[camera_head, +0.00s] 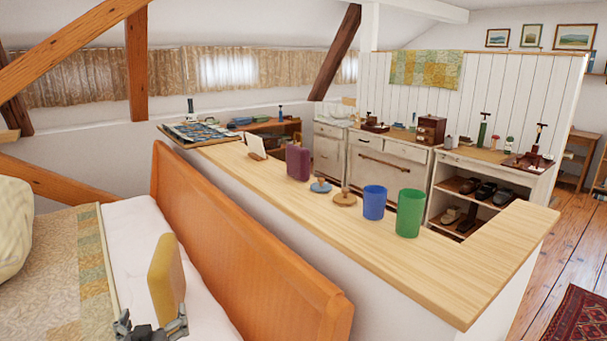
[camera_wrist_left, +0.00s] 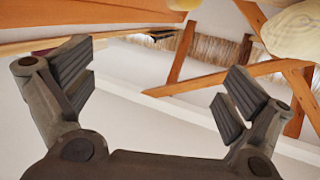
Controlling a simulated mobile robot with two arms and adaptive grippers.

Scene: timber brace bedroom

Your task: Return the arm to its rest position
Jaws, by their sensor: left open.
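My left gripper (camera_head: 152,320) shows at the bottom edge of the head view, over the white bedding beside the orange wooden headboard (camera_head: 235,245). In the left wrist view the left gripper (camera_wrist_left: 155,95) has its two dark padded fingers spread wide, with nothing between them. The rest of the left arm is out of the head view. A yellow-tan upright slab (camera_head: 166,277) shows just beyond the gripper in the head view; I cannot tell whether they touch. My right gripper is not in view.
A wooden counter (camera_head: 470,270) runs behind the headboard. On it stand a green cup (camera_head: 410,213), a blue cup (camera_head: 374,202), a purple block (camera_head: 298,162) and round wooden-knobbed items. Slanted timber beams (camera_head: 70,45) cross the left side. The bed (camera_head: 50,260) lies at left.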

